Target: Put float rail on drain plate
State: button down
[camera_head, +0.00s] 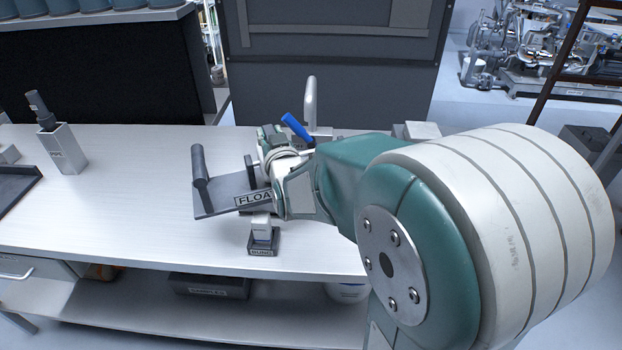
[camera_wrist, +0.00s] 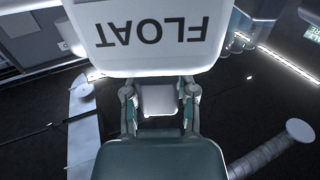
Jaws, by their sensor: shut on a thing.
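The float rail (camera_head: 222,197) is a flat grey plate with an upright rod at its left end and a FLOAT label. My gripper (camera_head: 268,180) is shut on its right end and holds it over the middle of the white counter (camera_head: 140,225). In the wrist view the pale FLOAT label of the float rail (camera_wrist: 155,35) fills the top, upside down, beyond my gripper (camera_wrist: 160,88). I cannot pick out the drain plate for certain; my arm hides part of the counter to the right.
A small labelled block (camera_head: 263,241) stands on the counter just below the rail. A square holder with a dark tool (camera_head: 64,148) and a dark tray (camera_head: 18,190) are at the left. A tap (camera_head: 310,100) and a blue handle (camera_head: 297,127) rise behind my gripper.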

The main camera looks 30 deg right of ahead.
send_over(312, 156)
jog(key=a, duration=0.3)
notch_tip(312, 156, down, 4)
jog(key=shift+a+f, duration=0.15)
jog(key=shift+f, duration=0.1)
jog(key=d+f, duration=0.1)
jog(key=f, duration=0.1)
jog(key=w+d+f, duration=0.1)
jog(key=f, duration=0.2)
jog(key=d+f, duration=0.2)
jog(key=f, duration=0.1)
jog(key=shift+w+f, duration=0.2)
jog(key=shift+w, duration=0.1)
jog(key=shift+c, duration=2)
grip_release()
jog(key=shift+f, duration=0.1)
jog(key=shift+s, duration=0.15)
